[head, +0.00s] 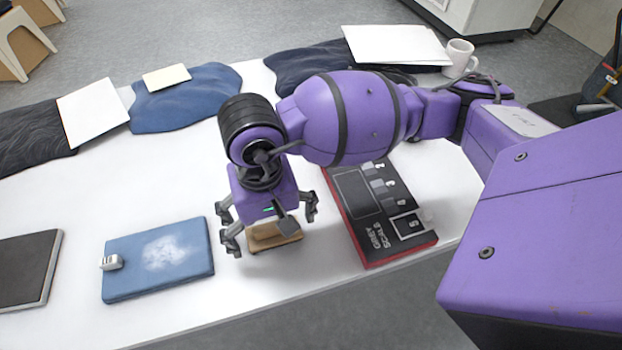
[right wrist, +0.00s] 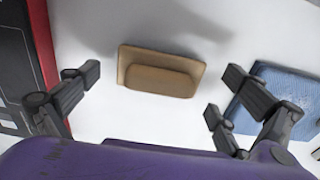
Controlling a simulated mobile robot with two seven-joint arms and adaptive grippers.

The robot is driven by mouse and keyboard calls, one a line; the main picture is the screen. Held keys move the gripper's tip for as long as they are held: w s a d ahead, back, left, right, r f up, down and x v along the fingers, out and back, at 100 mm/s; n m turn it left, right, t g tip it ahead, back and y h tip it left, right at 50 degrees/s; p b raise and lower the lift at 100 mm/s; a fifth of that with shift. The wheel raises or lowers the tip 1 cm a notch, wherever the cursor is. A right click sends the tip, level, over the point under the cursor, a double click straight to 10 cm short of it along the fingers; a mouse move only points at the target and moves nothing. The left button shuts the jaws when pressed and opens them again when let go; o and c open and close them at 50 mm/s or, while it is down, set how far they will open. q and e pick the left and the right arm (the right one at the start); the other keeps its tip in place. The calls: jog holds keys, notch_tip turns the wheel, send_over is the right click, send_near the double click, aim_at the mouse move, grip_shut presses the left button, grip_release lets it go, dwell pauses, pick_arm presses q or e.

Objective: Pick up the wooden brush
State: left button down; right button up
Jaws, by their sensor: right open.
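The wooden brush (head: 274,239) is a small tan block lying on the white table, partly hidden under my right gripper (head: 270,222) in the head view. In the right wrist view the brush (right wrist: 160,72) lies flat beyond the fingertips, nearly centred between them. My right gripper (right wrist: 165,78) is open and empty, pointing down above the brush and not closed on it. My left gripper is not in either view.
A red-edged grey scale board (head: 415,245) lies close to the right of the brush. A blue fabric-covered board (head: 160,258) with a metal piece lies to the left, and a dark board (head: 25,270) farther left. Cloths, papers and a white mug (head: 459,58) are at the back.

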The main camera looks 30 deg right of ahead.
jog(key=shift+w+f, duration=0.1)
jog(key=shift+f, duration=0.25)
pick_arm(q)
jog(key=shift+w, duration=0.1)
pick_arm(e)
jog(key=shift+c, duration=0.4)
